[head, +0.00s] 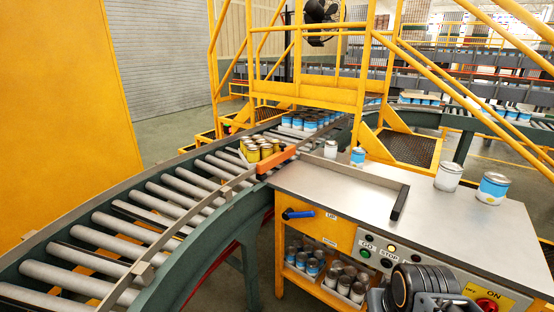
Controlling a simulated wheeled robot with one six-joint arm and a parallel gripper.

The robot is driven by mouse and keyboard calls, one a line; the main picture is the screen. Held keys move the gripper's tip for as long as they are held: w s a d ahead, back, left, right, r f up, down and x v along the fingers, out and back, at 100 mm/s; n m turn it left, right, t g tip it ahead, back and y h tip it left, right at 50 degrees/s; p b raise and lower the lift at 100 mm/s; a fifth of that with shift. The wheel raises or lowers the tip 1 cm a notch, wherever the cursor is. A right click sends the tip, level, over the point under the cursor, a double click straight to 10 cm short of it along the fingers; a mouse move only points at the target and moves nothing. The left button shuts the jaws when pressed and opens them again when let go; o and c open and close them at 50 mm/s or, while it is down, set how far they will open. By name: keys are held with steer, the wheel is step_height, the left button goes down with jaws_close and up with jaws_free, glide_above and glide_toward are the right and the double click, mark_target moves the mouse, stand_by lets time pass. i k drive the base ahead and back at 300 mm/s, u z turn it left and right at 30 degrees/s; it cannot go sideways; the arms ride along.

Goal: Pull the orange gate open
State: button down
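A dark, rounded part of my arm shows at the bottom edge, in front of the control panel, far from the gate. I cannot make out any gripper fingers there.
The steel table (330,185) carries white and blue cans and a black-ended bar (400,202). Below are a blue handle (298,214), buttons and shelved cans. The roller curve (110,235) is bare at left. Yellow stairs (305,85) stand behind.

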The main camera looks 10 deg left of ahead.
mark_target(267, 164)
steer(key=u, duration=0.65)
steer(key=i, duration=0.85)
steer(key=u, duration=0.5)
